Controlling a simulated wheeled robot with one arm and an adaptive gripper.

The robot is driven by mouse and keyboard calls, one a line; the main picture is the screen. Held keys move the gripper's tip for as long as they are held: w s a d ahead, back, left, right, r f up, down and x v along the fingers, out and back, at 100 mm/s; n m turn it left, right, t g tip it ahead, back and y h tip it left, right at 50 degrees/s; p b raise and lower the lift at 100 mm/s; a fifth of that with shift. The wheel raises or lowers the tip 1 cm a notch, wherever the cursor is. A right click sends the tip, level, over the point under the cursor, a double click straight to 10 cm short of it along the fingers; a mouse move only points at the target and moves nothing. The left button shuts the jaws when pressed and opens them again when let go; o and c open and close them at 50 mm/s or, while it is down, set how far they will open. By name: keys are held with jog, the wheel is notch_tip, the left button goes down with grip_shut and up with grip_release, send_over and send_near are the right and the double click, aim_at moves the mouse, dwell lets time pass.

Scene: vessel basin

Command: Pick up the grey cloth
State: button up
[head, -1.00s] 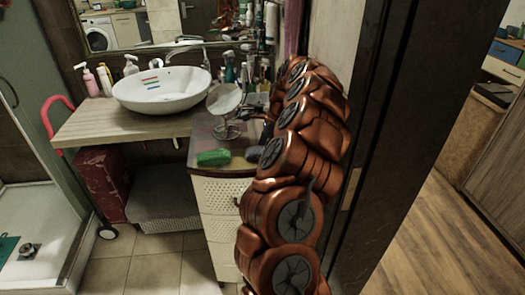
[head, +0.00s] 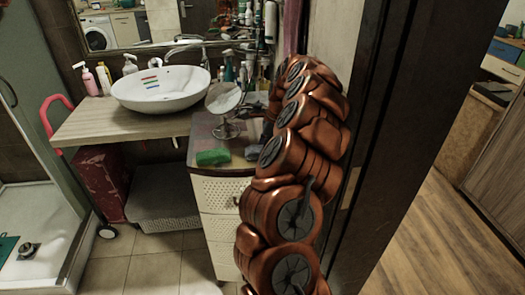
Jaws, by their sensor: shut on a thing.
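The grey cloth (head: 252,153) is a small grey lump on the top of the white drawer cabinet, close to its front edge. Only its left part shows, against the edge of my copper arm. My gripper (head: 265,137) is at the cloth and almost wholly hidden behind my arm links. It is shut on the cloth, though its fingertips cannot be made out. Whether the cloth is clear of the cabinet top cannot be told.
A green cloth or sponge (head: 213,157) lies just left of the grey cloth. A round mirror on a stand (head: 224,101) is behind them. Bottles (head: 229,70) crowd the back. A white basin (head: 162,88) stands on the wooden counter (head: 85,127). A dark door frame (head: 400,130) rises close on the right.

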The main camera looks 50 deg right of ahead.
jog(key=shift+r+b, duration=1.45)
jog(key=shift+r, duration=3.5)
